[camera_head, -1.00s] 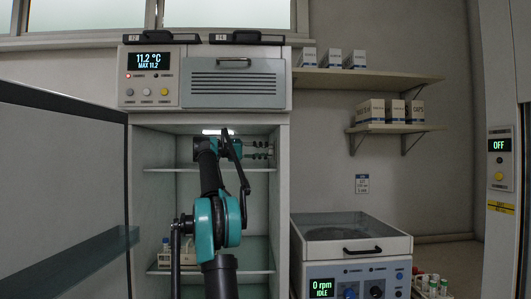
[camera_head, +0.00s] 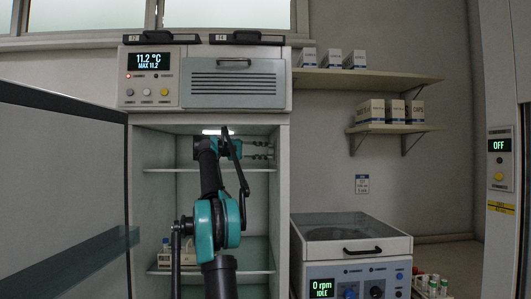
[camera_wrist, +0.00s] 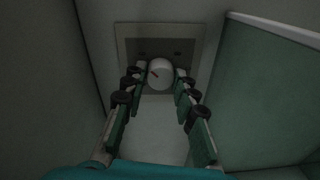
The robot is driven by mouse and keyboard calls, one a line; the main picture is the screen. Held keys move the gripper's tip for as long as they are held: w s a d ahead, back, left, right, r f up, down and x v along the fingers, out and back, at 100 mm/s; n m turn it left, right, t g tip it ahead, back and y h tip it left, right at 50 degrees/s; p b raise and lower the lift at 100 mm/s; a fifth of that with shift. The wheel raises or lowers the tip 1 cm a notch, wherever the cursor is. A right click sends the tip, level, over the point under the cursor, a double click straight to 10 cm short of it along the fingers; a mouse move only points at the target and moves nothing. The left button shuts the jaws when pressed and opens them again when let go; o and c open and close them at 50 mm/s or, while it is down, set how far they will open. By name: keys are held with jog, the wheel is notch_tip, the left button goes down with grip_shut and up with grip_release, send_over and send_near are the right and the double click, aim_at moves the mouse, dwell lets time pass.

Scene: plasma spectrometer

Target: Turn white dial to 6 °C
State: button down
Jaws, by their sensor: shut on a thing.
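The white dial (camera_wrist: 160,73) sits on a grey panel (camera_wrist: 126,50) on the inner wall of the refrigerator, with a small dark reddish mark at its upper left. My gripper (camera_wrist: 160,80) has a finger on each side of the dial and is shut on it, as the wrist view shows. In the head view my arm reaches into the open refrigerator, and the dial is hidden there. The display (camera_head: 149,62) above the cabinet reads 11.2 °C, with MAX 11.2 below. A red light (camera_head: 129,77) shows under it.
A glass shelf (camera_wrist: 275,85) lies close on the right in the wrist view. The open door (camera_head: 60,190) stands on the left. A rack with bottles (camera_head: 180,255) is on the lower shelf. A centrifuge (camera_head: 350,250) reading 0 rpm IDLE stands to the right.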

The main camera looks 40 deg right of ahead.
jog(key=c, duration=1.2)
grip_release()
jog(key=shift+w, duration=0.1)
jog(key=v, duration=1)
jog(key=shift+w+a, duration=0.15)
jog(key=shift+a, duration=0.25)
jog(key=shift+w+a, duration=0.25)
jog(key=shift+a, duration=0.3)
